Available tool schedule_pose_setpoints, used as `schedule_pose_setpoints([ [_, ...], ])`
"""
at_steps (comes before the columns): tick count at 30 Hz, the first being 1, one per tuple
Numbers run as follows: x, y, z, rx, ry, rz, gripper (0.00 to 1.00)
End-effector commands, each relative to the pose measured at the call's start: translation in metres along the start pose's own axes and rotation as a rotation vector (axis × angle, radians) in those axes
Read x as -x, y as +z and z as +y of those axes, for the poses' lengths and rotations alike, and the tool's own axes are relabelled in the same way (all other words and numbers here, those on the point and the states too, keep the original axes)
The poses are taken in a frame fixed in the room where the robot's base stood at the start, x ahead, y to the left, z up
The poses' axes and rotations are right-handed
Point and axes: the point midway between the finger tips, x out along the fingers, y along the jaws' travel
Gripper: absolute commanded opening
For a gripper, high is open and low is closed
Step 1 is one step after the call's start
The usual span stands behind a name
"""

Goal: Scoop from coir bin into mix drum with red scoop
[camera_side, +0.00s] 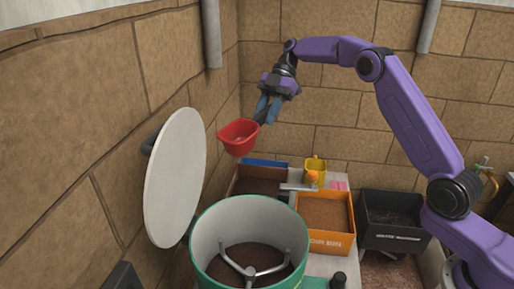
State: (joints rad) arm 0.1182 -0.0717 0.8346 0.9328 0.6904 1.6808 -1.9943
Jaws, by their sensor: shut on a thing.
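My gripper (266,110), with blue fingers, is shut on the dark handle of the red scoop (238,139). It holds the scoop in the air, behind and above the mix drum, near the left wall. The scoop's open side faces up and its inside looks mostly red; I cannot tell whether it holds material. The mix drum (212,232) is green outside and pale inside, open at the top, with a metal stirrer over dark material. An orange bin (326,242) of brown material stands right of the drum. A brown bin (274,196) with dark material stands behind. Their labels are unclear, so I cannot tell which is coir.
A round white lid (176,176) stands upright left of the drum. A yellow container (316,166) is behind the orange bin. A blue item (265,163) lies at the brown bin's back edge. A black bin (393,242) stands at the right. The air around the scoop is clear.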

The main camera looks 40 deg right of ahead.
Motion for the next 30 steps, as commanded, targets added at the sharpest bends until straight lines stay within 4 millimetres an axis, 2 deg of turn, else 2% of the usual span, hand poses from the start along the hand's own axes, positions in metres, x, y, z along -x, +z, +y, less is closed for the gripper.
schedule_pose_setpoints([
  [1, 0.020, 0.002, 0.003, -0.093, 0.094, -0.019, 0.00],
  [3, 0.039, 0.005, 0.007, -0.224, 0.209, -0.046, 0.00],
  [8, 0.065, 0.012, 0.011, -0.511, 0.434, -0.105, 0.00],
  [12, 0.079, 0.023, 0.003, -0.745, 0.598, -0.149, 0.00],
  [21, 0.091, 0.051, -0.032, -1.118, 0.824, -0.202, 0.00],
  [30, 0.093, 0.070, -0.065, -1.337, 0.937, -0.221, 0.00],
])
